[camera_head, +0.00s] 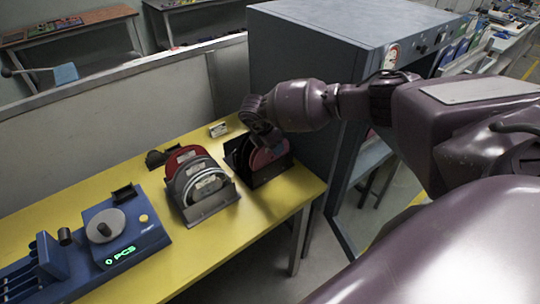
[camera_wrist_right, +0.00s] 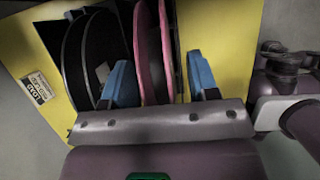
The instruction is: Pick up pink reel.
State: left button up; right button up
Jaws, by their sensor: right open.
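The pink reel (camera_head: 262,157) stands upright in the right-hand rack on the yellow table. In the right wrist view, two pink discs (camera_wrist_right: 146,55) stand close side by side; I cannot tell whether they are one reel's two sides. My right gripper (camera_head: 262,138) is above this rack, and its fingers are hard to make out in the head view. In the wrist view, the open gripper (camera_wrist_right: 160,80) has one blue finger on each side of the pink discs, with gaps. My left gripper is not in view.
Black reels (camera_wrist_right: 100,50) stand left of the pink discs, close to the left finger. A second rack (camera_head: 212,204) holds red and grey reels. A blue machine (camera_head: 125,232) is at the left of the yellow table (camera_head: 225,245). A large grey cabinet (camera_head: 300,65) stands behind my right arm.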

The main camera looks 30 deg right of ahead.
jog(key=shift+c, duration=0.3)
grip_shut()
